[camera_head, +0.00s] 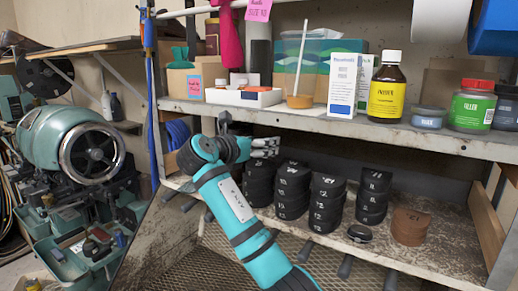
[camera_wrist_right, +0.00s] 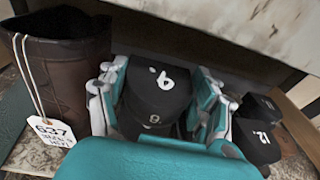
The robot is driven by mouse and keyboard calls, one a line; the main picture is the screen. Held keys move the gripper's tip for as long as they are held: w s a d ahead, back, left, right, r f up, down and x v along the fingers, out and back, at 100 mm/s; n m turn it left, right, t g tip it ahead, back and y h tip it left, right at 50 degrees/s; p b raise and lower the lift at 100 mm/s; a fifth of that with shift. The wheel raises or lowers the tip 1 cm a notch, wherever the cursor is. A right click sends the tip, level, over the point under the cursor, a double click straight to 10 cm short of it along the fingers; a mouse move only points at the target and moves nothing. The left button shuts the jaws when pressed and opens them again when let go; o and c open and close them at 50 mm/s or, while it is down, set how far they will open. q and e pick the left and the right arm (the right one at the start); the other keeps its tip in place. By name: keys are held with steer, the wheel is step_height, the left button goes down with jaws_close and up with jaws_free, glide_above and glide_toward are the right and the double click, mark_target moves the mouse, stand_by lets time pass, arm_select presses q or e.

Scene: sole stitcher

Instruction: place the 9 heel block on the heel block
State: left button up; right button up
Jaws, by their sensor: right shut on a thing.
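My right gripper (camera_wrist_right: 160,98) is shut on the black 9 heel block (camera_wrist_right: 160,80) in the right wrist view, with a teal finger on each side. The block's top mark faces the camera. A smaller mark, like an 8, shows on a dark face (camera_wrist_right: 153,121) just below; I cannot tell if this is a separate block underneath or whether they touch. In the head view the right gripper (camera_head: 265,146) is over the leftmost black heel block stack (camera_head: 261,184); the held block is not clear there. My left gripper is not in view.
A brown boot (camera_wrist_right: 70,75) with a tag is left of the gripper in the wrist view.

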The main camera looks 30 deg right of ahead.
step_height(320, 180, down, 2)
steer(key=shift+f+p, duration=0.1)
steer(key=shift+p, duration=0.45)
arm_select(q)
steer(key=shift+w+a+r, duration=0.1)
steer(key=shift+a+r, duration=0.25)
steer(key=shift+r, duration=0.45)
arm_select(e)
steer(key=shift+f, duration=0.35)
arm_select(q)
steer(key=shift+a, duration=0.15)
arm_select(e)
steer(key=o, duration=1.3)
steer(key=shift+f, duration=0.1)
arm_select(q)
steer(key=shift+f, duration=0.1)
arm_select(e)
steer(key=shift+a, duration=0.1)
arm_select(q)
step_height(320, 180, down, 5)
steer(key=b, duration=0.5)
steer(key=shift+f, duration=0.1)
arm_select(e)
steer(key=v, duration=1.2)
steer(key=shift+s, duration=0.1)
steer(key=shift+r, duration=0.2)
